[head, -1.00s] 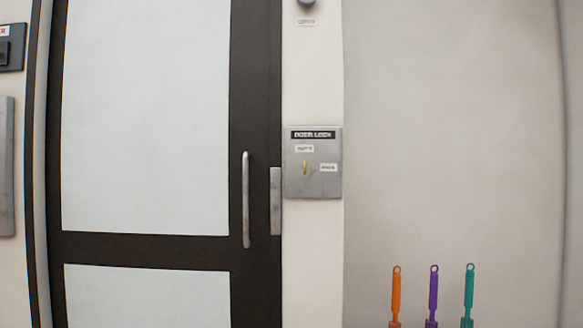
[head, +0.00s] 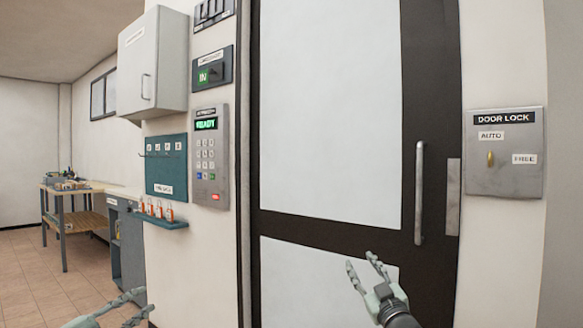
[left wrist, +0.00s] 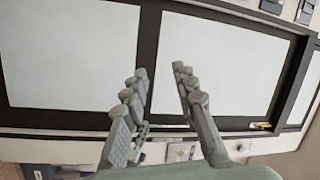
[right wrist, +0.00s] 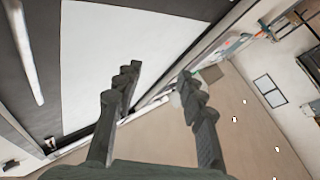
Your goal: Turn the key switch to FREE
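The key switch is a grey metal plate (head: 520,178) headed DOOR LOCK, on the white wall right of the door. Its small brass key (head: 490,159) stands upright, in line with the AUTO label (head: 491,135) above it. The FREE label (head: 524,159) is to the key's right. My right gripper (head: 362,266) is open and empty in front of the door, left of and below the switch. Its spread fingers show in the right wrist view (right wrist: 160,85). My left gripper (head: 142,305) is open and empty at the lower left, far from the switch; its fingers show in the left wrist view (left wrist: 158,85).
The dark-framed door (head: 430,90) has a vertical handle (head: 419,190) between my right gripper and the switch. Left of the door are a keypad (head: 210,160), a teal hook board (head: 166,178), a shelf with padlocks (head: 163,222) and a wall cabinet (head: 150,60). A workbench (head: 65,205) stands far left.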

